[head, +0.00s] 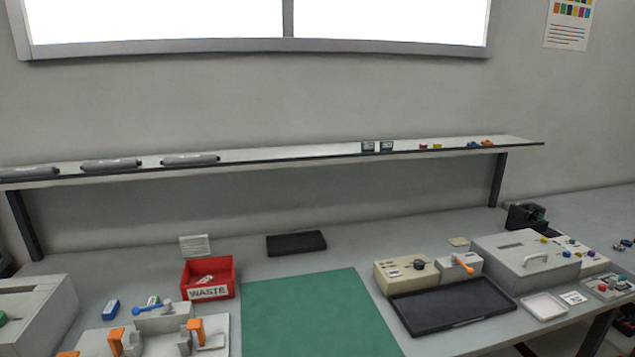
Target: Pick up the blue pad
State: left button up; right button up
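A small blue block with a pale marking (111,309) lies on the bench at the lower left, and it looks like the blue pad. It sits between the grey machine and the white fixture, with nothing touching it that I can see. A smaller blue item (473,144) sits on the shelf at the right, too small to make out. Neither of my grippers shows in the head view.
A white fixture with orange clamps (221,322) stands right of the blue block. A red WASTE bin (234,270) and green mat (312,315) are further right. A grey machine (50,310) stands left. A black tray (455,307) and beige boxes fill the right side.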

aim_at(112, 308)
jog(key=u, duration=1.3)
jog(key=z, duration=0.1)
jog(key=k, duration=0.05)
